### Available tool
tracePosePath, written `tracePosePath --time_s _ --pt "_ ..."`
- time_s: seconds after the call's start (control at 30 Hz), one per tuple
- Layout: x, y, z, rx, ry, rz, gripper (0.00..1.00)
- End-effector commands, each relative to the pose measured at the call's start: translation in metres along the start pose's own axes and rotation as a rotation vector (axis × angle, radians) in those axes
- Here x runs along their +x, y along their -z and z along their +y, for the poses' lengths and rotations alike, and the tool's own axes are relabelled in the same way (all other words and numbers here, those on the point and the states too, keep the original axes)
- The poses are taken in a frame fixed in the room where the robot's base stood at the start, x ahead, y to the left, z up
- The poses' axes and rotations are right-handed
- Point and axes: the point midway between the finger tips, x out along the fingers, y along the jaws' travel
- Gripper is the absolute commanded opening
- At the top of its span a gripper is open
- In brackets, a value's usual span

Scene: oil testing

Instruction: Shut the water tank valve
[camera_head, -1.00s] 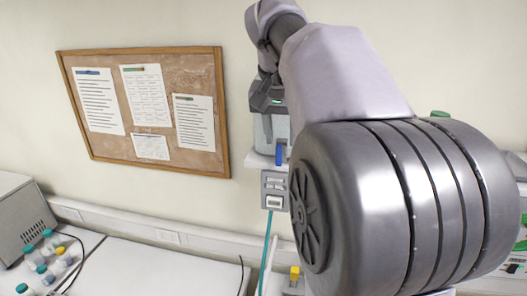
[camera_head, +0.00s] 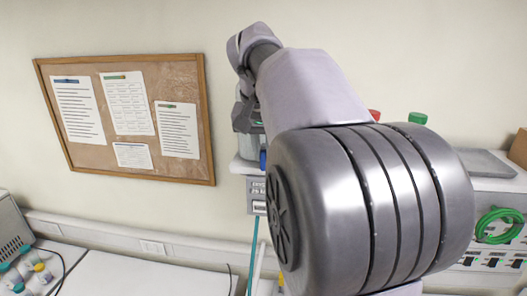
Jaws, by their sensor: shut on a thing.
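The water tank (camera_head: 245,146) is a grey, partly see-through container on a white wall shelf, left of my arm. Its blue valve (camera_head: 262,159) shows as a small blue piece at the tank's lower front, partly covered by my arm's large grey joint. My gripper (camera_head: 252,122) is at the tank, just above the valve, at the far end of my arm. Its fingers are small and mostly hidden, and it is shut on the valve; the contact itself is not clear to see.
A white control box (camera_head: 256,196) hangs under the shelf, with a teal tube (camera_head: 252,255) running down. A corkboard (camera_head: 130,120) is on the wall at left. Bottles (camera_head: 22,275) stand at lower left. A coiled green hose (camera_head: 499,226) is at right. The white bench (camera_head: 140,275) has bare room.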

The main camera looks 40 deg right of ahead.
Motion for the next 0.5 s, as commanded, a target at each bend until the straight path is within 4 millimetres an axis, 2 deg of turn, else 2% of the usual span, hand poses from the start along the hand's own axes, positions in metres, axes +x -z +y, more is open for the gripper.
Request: tracePosePath --time_s 0.27,0.5 --pt "0.0024 -0.0001 0.0035 0.036 0.081 0.003 0.0" --pt "0.0053 -0.001 0.0096 0.112 0.258 0.004 0.0"
